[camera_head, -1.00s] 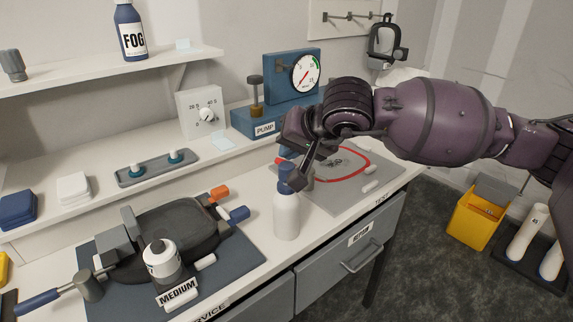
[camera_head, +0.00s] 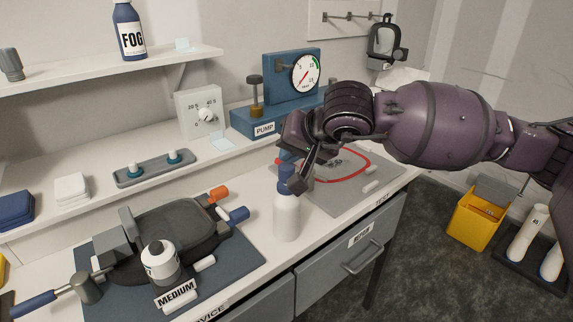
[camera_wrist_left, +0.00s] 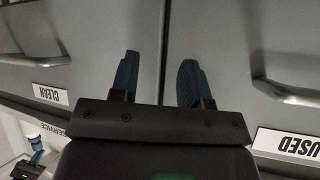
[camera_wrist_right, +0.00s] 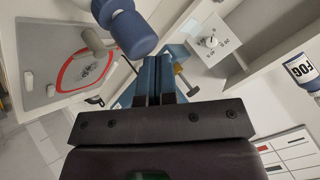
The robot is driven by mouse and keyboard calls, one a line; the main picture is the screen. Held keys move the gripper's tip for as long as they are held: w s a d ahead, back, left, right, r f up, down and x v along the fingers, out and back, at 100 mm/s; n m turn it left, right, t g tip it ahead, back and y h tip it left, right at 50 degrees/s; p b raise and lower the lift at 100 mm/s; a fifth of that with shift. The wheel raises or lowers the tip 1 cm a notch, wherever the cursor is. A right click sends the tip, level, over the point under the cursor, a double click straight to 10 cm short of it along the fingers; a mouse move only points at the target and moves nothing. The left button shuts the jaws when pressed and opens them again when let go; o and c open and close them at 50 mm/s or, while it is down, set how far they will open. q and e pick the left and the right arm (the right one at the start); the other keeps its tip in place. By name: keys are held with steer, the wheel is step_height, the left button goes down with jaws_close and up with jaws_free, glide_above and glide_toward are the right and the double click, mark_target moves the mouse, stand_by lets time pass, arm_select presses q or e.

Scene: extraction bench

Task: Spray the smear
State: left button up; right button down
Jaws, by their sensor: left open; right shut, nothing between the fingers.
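A white spray bottle with a blue head (camera_head: 286,215) stands upright on the bench front. In the right wrist view its blue head (camera_wrist_right: 132,32) is just beyond my right fingertips. My right gripper (camera_head: 300,184) is shut and empty, close beside the head; I cannot tell whether it touches. The dark smear (camera_head: 335,163) lies inside a red outline on a grey mat, partly hidden by my right gripper; the right wrist view shows the smear (camera_wrist_right: 90,70) more fully. My left gripper (camera_wrist_left: 157,80) is open and empty before the drawer fronts, out of the head view.
A blue pump unit (camera_head: 262,122) with a gauge stands behind. Left of the bottle, a dark mat holds a grey device (camera_head: 170,235), a white canister (camera_head: 161,262) and a mallet (camera_head: 88,288). A yellow bin (camera_head: 473,222) stands on the floor at right.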

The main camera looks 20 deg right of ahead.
mark_target(289, 165)
arm_select(q)
steer(key=shift+f, duration=0.25)
arm_select(e)
steer(key=shift+f, duration=0.3)
arm_select(q)
steer(key=shift+r, duration=0.1)
arm_select(e)
steer(key=shift+r, duration=0.2)
arm_select(q)
steer(key=shift+w+r, duration=0.15)
steer(key=shift+r, duration=0.3)
arm_select(e)
steer(key=shift+r, duration=0.95)
arm_select(q)
steer(key=r+p, duration=0.2)
steer(key=shift+w+r, duration=0.4)
arm_select(e)
step_height(289, 165, up, 6)
arm_select(q)
steer(key=shift+t, duration=0.3)
